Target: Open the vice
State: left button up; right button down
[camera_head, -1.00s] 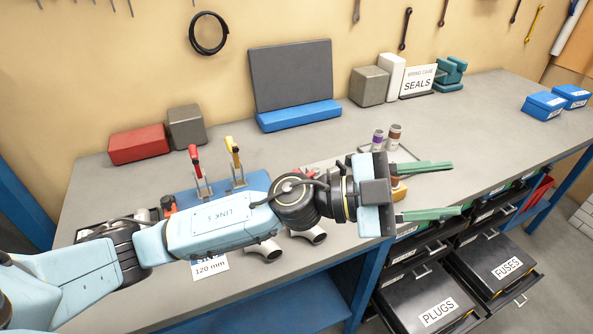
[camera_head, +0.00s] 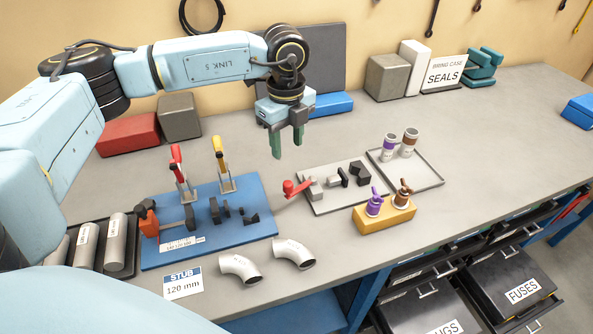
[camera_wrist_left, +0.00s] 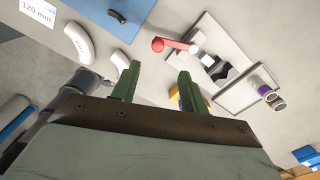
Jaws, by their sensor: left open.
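The vice (camera_head: 337,177) is a small fixture with black and grey jaw blocks on a grey plate (camera_head: 318,204). Its red handle (camera_head: 296,188) sticks out to the left. In the left wrist view the red handle (camera_wrist_left: 175,44) lies beyond my fingertips, with the jaw blocks (camera_wrist_left: 218,68) to its right. Whether the jaws grip anything is too small to tell. My left gripper (camera_head: 287,146) is open and empty, its green fingers pointing down, above the table behind the handle. They also show in the left wrist view (camera_wrist_left: 160,78). My right gripper is out of view.
A blue board (camera_head: 240,225) with red and yellow toggle clamps lies left of the vice. Two pipe elbows (camera_head: 240,268) lie in front. A yellow block (camera_head: 384,217) holds two small items. A tray (camera_head: 428,178) holds two cylinders. Open table lies behind the vice.

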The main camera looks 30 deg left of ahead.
aim_at(288, 183)
pick_arm(q)
jog(key=f, duration=0.3)
jog(key=shift+s+f, duration=0.15)
jog(key=shift+s, duration=0.25)
notch_tip(288, 183, down, 2)
jog(key=shift+w+f, duration=0.1)
notch_tip(288, 183, down, 6)
jog(key=shift+d+r+p, duration=0.1)
jog(key=shift+r+p, duration=0.1)
jog(key=shift+p, duration=0.25)
jog(key=shift+w+f, duration=0.1)
jog(key=shift+f, duration=0.5)
jog(key=shift+c, duration=0.5)
jog(key=c, duration=0.7)
grip_shut()
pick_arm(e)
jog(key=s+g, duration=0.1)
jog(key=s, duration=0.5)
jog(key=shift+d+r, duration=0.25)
